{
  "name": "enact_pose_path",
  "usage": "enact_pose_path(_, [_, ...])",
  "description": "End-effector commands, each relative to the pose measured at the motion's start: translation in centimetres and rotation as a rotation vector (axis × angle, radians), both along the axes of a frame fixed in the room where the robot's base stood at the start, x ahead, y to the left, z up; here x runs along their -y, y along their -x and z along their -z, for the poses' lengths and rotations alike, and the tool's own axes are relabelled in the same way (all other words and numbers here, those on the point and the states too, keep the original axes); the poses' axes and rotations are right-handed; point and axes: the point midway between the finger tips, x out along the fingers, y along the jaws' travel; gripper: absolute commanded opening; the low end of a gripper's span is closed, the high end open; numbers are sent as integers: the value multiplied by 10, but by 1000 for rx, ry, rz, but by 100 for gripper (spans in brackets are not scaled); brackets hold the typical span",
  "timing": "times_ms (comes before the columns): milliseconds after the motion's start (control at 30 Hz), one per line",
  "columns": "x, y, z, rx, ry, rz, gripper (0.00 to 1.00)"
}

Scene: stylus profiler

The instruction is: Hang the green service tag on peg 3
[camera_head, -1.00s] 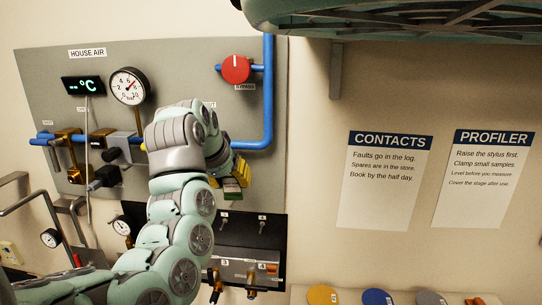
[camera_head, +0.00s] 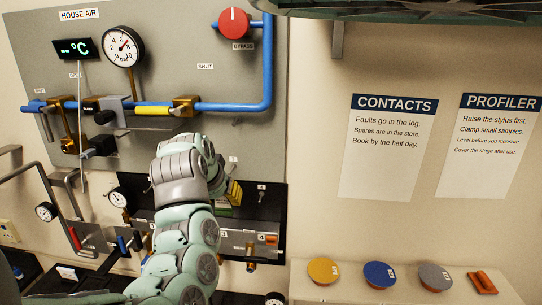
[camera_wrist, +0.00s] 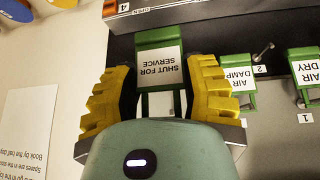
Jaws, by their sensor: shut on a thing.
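The green service tag (camera_wrist: 157,40) has a white label reading SHUT FOR SERVICE, upside down in the wrist view. My gripper (camera_wrist: 160,92) is shut on it, one yellow finger at each side. In the head view my gripper (camera_head: 232,192) is in front of the black peg board (camera_head: 272,207), and the tag is mostly hidden. Peg 2 (camera_wrist: 264,51) shows beside the held tag in the wrist view.
Green tags AIR DAMP (camera_wrist: 238,94) and AIR DRY (camera_wrist: 304,68) are close beside my finger in the wrist view. A grey panel (camera_head: 240,238) with valves is below the board. Blue pipe (camera_head: 235,107) runs above. Coloured discs (camera_head: 380,275) lie at lower right.

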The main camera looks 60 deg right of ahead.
Motion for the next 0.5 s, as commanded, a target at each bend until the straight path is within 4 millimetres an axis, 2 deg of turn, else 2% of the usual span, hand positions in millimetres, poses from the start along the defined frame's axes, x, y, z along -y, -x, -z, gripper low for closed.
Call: enact_pose_path(500, [3, -3, 1, 8, 1, 3, 2])
